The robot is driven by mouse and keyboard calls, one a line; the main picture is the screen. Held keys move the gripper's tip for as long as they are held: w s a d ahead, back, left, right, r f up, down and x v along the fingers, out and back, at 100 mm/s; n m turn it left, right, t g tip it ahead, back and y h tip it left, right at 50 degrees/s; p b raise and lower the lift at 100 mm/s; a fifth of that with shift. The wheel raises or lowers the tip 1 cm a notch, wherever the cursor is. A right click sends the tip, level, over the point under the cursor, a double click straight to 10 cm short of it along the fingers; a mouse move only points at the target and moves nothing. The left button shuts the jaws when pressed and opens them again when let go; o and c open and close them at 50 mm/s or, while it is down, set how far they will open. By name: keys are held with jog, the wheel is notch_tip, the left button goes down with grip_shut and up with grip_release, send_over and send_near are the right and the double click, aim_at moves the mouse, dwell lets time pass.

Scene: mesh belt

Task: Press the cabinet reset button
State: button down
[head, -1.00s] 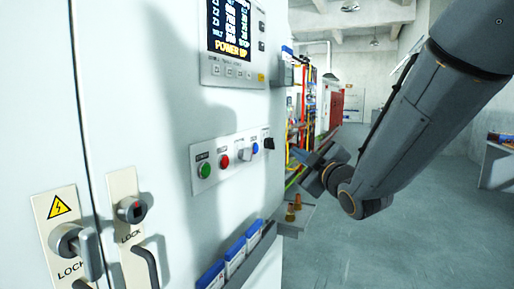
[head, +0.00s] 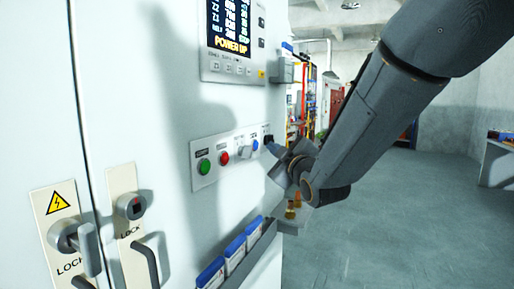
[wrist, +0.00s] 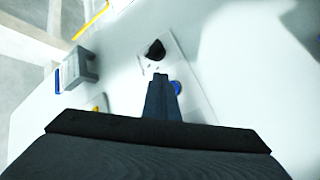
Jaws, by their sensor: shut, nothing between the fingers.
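The button panel (head: 220,168) on the white cabinet carries a green button (head: 204,166), a red button (head: 223,158), a pale square switch (head: 244,152), a blue button (head: 255,145) and a black knob (head: 268,139). The labels are too small to read, so I cannot tell which one is reset. My gripper (head: 272,149) is shut and empty, close to the panel's right end. In the wrist view, the shut fingers (wrist: 162,84) point toward the black knob (wrist: 156,50). The blue button (wrist: 176,87) shows beside them, partly hidden. I cannot tell whether the fingers touch the panel.
A display (head: 230,25) reading POWER UP sits above the panel. A tray of blue-topped packets (head: 236,254) is fixed below it. Two lock handles (head: 75,238) (head: 140,225) stand out at the left. A small grey box (head: 282,70) juts from the cabinet edge. The floor at right is clear.

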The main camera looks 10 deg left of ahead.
jog(key=shift+w+a, duration=0.25)
jog(key=shift+a, duration=0.45)
jog(key=shift+a, duration=0.1)
dwell(1.5)
jog(key=shift+w+a+b, duration=0.15)
jog(key=shift+a+b, duration=0.15)
jog(key=shift+b, duration=0.05)
jog(key=shift+w+a, duration=0.15)
jog(key=shift+a, duration=0.3)
dwell(0.7)
jog(key=shift+d, duration=0.1)
jog(key=shift+s+d+b, duration=0.3)
jog(key=shift+d, duration=0.45)
jog(key=shift+d, duration=0.1)
jog(key=d, duration=0.1)
jog(key=s+d, duration=0.1)
jog(key=d, duration=0.2)
jog(key=shift+s+d, duration=0.25)
jog(key=shift+s, duration=0.1)
